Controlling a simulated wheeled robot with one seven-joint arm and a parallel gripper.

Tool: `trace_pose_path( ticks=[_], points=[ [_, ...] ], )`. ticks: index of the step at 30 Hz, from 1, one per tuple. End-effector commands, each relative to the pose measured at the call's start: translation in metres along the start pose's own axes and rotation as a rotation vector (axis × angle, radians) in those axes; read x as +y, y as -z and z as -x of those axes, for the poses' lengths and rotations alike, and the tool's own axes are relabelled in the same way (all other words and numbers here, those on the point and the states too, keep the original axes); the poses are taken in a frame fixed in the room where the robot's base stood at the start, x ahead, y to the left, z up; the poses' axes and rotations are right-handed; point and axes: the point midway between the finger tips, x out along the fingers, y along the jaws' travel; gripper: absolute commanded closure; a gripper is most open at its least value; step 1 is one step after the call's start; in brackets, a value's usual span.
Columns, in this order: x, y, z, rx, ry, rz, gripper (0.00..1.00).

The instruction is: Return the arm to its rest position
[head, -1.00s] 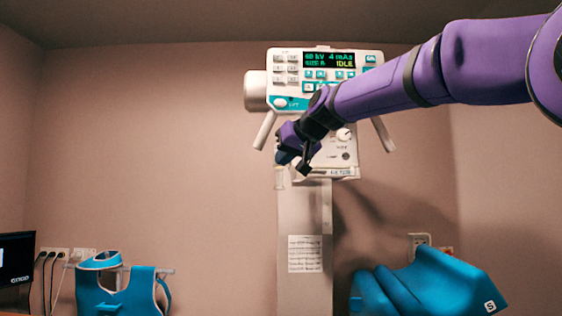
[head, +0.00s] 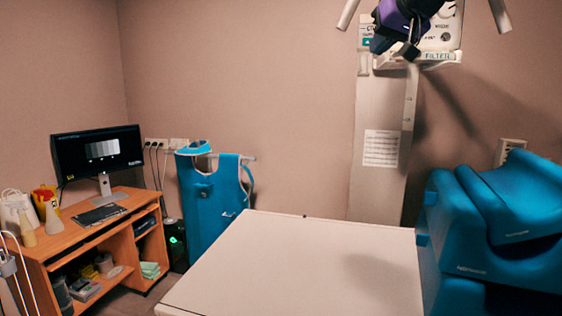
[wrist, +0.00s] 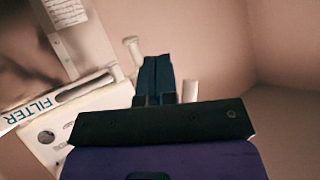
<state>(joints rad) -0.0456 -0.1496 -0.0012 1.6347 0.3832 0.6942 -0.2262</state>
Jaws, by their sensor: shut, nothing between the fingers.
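My gripper (head: 408,50) shows at the top of the head view, in front of the lower part of the x-ray unit (head: 441,38). Most of my arm is out of the picture there. In the wrist view the dark fingers of my gripper (wrist: 157,75) are together with nothing between them. The unit's white body with the FILTER label (wrist: 55,115) shows at the left of the wrist view, beside the fingers. I cannot tell whether the gripper touches the unit.
A pale table (head: 300,270) spans the lower middle, its top bare. Blue cushions (head: 500,220) stand at the right. A blue apron (head: 212,195) hangs behind the table. A wooden desk (head: 90,235) with a monitor (head: 98,150) is at the left. The column (head: 380,185) stands behind.

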Motion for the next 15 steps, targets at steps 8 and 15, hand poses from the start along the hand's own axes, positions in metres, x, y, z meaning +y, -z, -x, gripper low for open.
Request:
trace_pose_path(
  ticks=[8, 15],
  points=[
    [0.016, -0.142, 0.057, -0.193, -0.095, -0.011, 1.00],
    [0.033, -0.280, 0.098, -0.364, -0.189, -0.020, 1.00]
  ],
)
